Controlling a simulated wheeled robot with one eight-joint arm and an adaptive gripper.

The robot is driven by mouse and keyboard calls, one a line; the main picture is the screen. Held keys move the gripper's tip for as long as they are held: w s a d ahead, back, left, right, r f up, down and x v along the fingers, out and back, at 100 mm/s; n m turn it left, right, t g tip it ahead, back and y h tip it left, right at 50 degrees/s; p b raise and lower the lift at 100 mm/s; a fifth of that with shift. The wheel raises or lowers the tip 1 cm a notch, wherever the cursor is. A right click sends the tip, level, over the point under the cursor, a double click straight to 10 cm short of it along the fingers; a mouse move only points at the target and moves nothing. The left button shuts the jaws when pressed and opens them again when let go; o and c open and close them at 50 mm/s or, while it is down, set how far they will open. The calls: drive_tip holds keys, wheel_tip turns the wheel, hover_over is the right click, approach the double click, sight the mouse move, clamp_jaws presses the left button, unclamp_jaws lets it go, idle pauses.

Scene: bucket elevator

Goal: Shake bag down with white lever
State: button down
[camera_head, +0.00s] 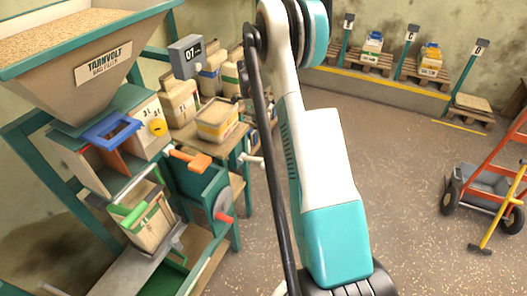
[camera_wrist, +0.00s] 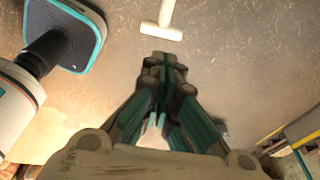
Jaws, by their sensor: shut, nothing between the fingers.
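The white lever (camera_head: 251,160) sticks out at the right side of the teal bagging machine, with a short crossbar at its end. In the wrist view the white T-shaped lever (camera_wrist: 163,28) lies just beyond my fingertips, apart from them. My gripper (camera_wrist: 164,62) is shut and empty, pointing towards the lever's crossbar. I cannot make out its fingertips in the head view. The tan bag (camera_head: 153,226) stands upright under the filler spout, beside a green handle (camera_head: 132,214).
A hopper of grain (camera_head: 75,40) rises above the machine. An orange handle (camera_head: 190,158), a blue handle (camera_head: 112,130) and a red-knobbed wheel (camera_head: 224,205) sit near the lever. A hand cart (camera_head: 485,185) stands at the right. The middle floor is clear.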

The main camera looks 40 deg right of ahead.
sight(268, 159)
drive_tip(key=s+f+b, duration=0.1)
drive_tip(key=f, duration=0.3)
drive_tip(key=f+b, duration=0.2)
drive_tip(key=f, duration=0.3)
drive_tip(key=s+d+f+b, duration=0.1)
drive_tip(key=f+b, duration=0.1)
drive_tip(key=f, duration=0.2)
drive_tip(key=shift+s+f, duration=0.3)
drive_tip(key=shift+f, duration=0.05)
